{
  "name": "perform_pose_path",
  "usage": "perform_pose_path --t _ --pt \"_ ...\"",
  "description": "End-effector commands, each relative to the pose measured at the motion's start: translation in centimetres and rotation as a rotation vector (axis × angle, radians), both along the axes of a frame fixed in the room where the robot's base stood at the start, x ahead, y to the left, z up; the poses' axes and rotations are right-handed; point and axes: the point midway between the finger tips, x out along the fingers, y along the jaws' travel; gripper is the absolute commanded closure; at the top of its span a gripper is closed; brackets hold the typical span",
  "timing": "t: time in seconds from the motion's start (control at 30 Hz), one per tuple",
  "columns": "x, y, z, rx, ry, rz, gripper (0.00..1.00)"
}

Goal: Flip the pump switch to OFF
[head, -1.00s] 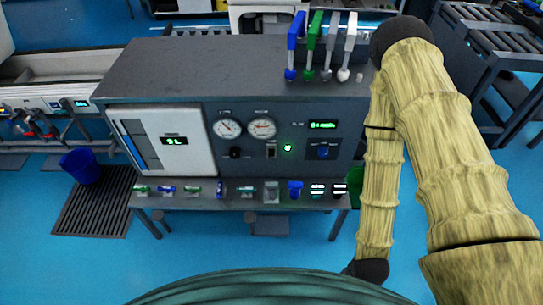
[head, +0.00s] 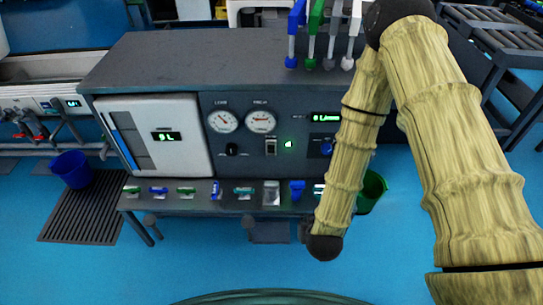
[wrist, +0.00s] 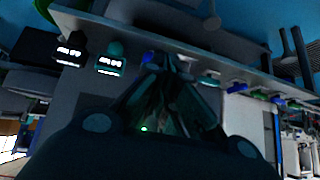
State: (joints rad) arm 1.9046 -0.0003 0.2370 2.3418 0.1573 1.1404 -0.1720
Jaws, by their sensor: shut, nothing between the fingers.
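In the head view my arm hangs right of the switch, and the fingers cannot be made out. The wrist view is dark and turned over, and I cannot make out the switch there.
A blue knob (head: 327,149) is right, partly behind my arm. A shelf (head: 175,203) holding several small fittings juts out below the panel. A green bucket (head: 372,190) stands right.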

Motion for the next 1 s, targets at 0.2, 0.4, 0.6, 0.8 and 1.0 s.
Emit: perform_pose_path --t 0.2,0.4,0.6,0.8,1.0 --pt "6.1 3.7 1.3 0.004 -0.222 -0.003 1.00" --pt "10.5 6.7 4.0 0.000 -0.417 -0.020 1.00" --pt "13.6 9.2 7.1 -0.010 -0.587 -0.049 1.00" --pt "15.0 10.6 9.5 -0.017 -0.691 -0.073 1.00" --pt "15.4 11.0 10.4 -0.020 -0.722 -0.082 1.00"
